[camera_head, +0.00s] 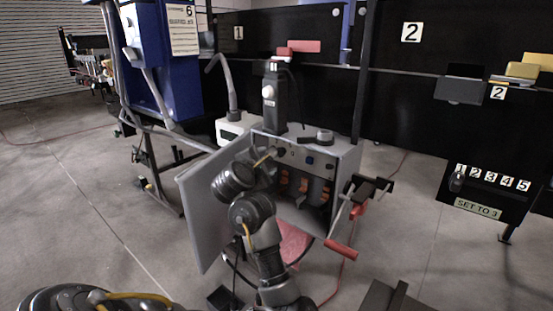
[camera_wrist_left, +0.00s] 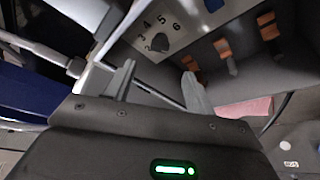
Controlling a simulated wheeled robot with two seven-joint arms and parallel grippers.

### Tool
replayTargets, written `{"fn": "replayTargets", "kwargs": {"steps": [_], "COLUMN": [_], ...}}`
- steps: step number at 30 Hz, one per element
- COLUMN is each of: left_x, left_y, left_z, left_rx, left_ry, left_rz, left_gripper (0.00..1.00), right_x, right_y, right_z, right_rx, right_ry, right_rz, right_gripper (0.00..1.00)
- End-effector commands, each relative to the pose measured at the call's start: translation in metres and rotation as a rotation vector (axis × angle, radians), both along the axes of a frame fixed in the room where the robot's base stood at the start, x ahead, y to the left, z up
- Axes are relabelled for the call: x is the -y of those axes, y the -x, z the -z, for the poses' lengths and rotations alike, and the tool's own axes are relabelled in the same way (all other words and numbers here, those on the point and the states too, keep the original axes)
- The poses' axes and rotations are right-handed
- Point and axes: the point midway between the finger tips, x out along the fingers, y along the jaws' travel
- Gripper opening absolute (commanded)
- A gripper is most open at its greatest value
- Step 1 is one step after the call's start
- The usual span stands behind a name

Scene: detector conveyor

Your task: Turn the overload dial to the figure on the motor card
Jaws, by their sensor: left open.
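The overload dial (camera_wrist_left: 160,42) is a dark round knob on a pale plate, with figures 3, 4, 5 and 6 readable around it in the left wrist view. Its pointer is too small to read surely. My left gripper (camera_wrist_left: 157,76) is open and empty, its two fingers apart, pointing toward the dial plate without touching the dial. In the head view my left wrist (camera_head: 236,182) is in front of the open cabinet and hides part of its panel. A white card (camera_head: 182,30) on the blue housing at upper left shows a 6 and smaller unreadable print. My right gripper is not seen.
The grey cabinet (camera_head: 345,158) has its door (camera_head: 208,205) swung open to the left of my arm. Orange-handled switches (camera_head: 302,187) sit inside. A separate numbered board (camera_head: 478,204) says SET TO 3.

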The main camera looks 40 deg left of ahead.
Motion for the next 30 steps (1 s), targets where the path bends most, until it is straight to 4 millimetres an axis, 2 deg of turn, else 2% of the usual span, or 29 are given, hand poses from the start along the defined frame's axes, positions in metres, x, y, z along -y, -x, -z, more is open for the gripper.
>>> {"fn": "replayTargets", "kwargs": {"steps": [9, 16, 21, 30], "left_x": [-0.018, -0.030, -0.034, -0.035], "left_y": [-0.050, -0.082, -0.093, -0.094], "left_z": [0.014, 0.020, 0.022, 0.022], "left_rx": [-0.002, -0.003, -0.001, -0.001], "left_ry": [-0.001, -0.003, -0.004, -0.004], "left_rz": [0.002, 0.002, 0.001, 0.001], "left_gripper": [0.55, 0.55, 0.55, 0.55], "right_x": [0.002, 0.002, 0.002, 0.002], "right_y": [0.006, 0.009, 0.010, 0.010], "right_z": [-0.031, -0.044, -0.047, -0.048], "right_rx": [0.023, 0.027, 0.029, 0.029], "right_ry": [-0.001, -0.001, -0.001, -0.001], "right_rz": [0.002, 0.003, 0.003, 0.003], "right_gripper": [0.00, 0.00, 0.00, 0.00]}}
